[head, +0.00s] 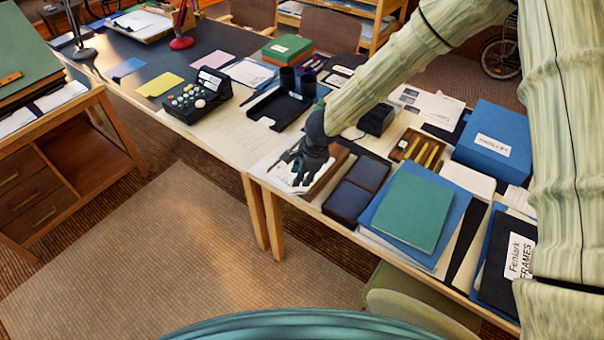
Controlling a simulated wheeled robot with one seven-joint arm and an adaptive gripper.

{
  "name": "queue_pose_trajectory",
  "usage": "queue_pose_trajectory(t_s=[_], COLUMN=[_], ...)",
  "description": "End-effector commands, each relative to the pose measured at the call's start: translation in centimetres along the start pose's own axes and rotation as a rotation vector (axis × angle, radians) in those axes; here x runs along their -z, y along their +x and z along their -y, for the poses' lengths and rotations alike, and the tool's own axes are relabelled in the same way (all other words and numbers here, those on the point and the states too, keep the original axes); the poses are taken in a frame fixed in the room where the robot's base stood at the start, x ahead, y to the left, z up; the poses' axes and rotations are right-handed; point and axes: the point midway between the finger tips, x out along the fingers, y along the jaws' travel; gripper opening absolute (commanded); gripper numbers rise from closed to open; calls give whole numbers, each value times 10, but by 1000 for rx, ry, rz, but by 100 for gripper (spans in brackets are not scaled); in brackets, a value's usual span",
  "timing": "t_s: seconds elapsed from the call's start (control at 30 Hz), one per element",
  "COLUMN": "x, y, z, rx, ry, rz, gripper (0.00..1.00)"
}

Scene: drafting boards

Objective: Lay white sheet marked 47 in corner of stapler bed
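My gripper (301,172) is at the front edge of the long table, pointing down over a white sheet (285,181). The sheet lies at the table edge and is partly hidden by my gripper; some dark marks show on it, too small to read as 47. A brown flat piece (329,171) lies just right of my gripper, partly covered by my wrist; I cannot tell whether it is the stapler bed. The fingers are dark and small here, and I cannot tell whether they are open, or whether they touch the sheet.
A dark blue box (356,190) stands close right of my gripper. Beyond it are a green folder (413,212) on a blue one and a large blue box (493,143). A black tray (277,108) and a button console (199,95) stand behind left.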

Motion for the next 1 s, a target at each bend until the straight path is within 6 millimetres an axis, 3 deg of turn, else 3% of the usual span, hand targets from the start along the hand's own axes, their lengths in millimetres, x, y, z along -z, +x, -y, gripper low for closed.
queue_pose_trajectory(t_s=[0.37,1.0], x=[0,1], y=[-12,-106], z=[1,0], rx=[1,1], ry=[2,1], rz=[2,1], gripper=[30,30])
